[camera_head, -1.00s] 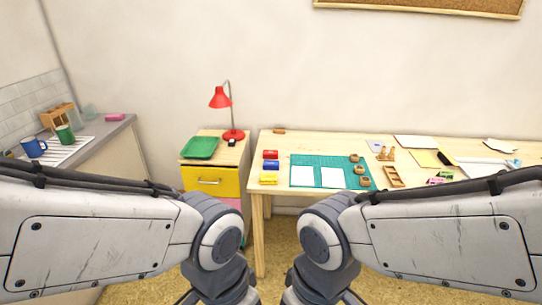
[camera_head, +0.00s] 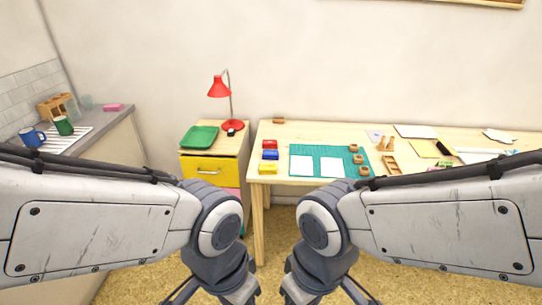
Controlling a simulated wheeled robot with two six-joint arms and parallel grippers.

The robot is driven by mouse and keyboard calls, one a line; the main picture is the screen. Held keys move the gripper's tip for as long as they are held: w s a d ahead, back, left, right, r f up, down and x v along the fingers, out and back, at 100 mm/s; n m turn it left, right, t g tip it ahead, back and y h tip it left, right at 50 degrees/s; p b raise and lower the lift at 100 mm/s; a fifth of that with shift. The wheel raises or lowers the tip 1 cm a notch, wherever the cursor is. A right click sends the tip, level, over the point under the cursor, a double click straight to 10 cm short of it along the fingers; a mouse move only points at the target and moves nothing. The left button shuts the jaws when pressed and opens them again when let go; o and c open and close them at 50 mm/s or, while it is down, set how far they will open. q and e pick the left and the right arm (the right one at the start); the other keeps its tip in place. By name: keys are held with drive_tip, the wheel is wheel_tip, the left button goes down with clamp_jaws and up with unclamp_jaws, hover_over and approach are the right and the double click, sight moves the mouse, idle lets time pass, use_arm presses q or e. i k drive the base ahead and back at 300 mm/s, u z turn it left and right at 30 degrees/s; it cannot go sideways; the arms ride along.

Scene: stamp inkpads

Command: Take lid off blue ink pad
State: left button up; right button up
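The blue ink pad (camera_head: 270,155) lies on the left part of the wooden table, between a red pad (camera_head: 270,144) behind it and a yellow pad (camera_head: 268,168) in front. It looks like a small closed blue block; its lid cannot be told apart at this size. My left and right arms reach in from the sides at the bottom of the view, well short of the table. Their grippers are cut off below the frame edge, so neither set of fingertips shows.
The wooden table (camera_head: 265,133) holds a green cutting mat (camera_head: 316,154) with two white sheets and several stamps. A drawer cabinet on its left carries a green tray (camera_head: 200,137) and a red lamp (camera_head: 217,87). A counter with mugs stands far left. Floor before the table is clear.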

sight(266, 154)
drive_tip(key=u, duration=0.6)
drive_tip(key=i, duration=1.75)
drive_tip(key=z, duration=0.65)
drive_tip(key=i, duration=0.75)
drive_tip(key=z, duration=0.5)
